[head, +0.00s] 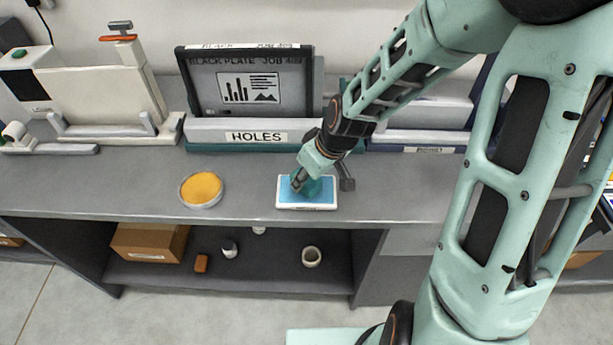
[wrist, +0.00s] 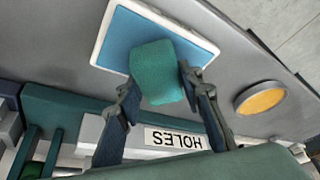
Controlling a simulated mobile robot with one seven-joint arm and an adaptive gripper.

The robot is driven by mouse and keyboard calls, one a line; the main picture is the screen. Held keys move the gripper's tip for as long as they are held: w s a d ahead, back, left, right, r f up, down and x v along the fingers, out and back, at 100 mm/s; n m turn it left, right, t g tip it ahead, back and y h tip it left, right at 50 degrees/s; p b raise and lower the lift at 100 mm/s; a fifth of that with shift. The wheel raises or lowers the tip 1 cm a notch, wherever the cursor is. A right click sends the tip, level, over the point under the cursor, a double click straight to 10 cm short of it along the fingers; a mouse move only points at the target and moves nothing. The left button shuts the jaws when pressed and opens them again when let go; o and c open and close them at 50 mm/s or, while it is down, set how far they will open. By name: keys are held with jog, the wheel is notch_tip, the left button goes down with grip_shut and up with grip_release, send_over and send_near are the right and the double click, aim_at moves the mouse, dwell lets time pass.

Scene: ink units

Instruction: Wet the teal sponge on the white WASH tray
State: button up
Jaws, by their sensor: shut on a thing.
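The teal sponge (wrist: 158,66) is between the two fingers of my gripper (wrist: 157,88) in the wrist view. In the head view my gripper (head: 305,181) points down at the white tray (head: 307,207), hiding much of the sponge. The tray has a white rim and a blue inside, and its rim also shows in the wrist view (wrist: 97,45). The sponge is over the tray's blue area; I cannot tell whether it touches it. No WASH lettering is readable on the tray.
A round dish with a yellow-orange filling (head: 201,188) stands left of the tray. Behind is a HOLES holder (head: 210,131) with a dark framed plate (head: 247,82). The grey counter (head: 120,190) is clear at front left. A cardboard box (head: 148,243) sits on the shelf below.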

jog(key=shift+f+b, duration=0.35)
jog(key=shift+f, duration=0.2)
dwell(1.0)
jog(key=shift+r, duration=0.15)
notch_tip(320, 180, up, 7)
jog(key=p, duration=0.6)
dwell(0.9)
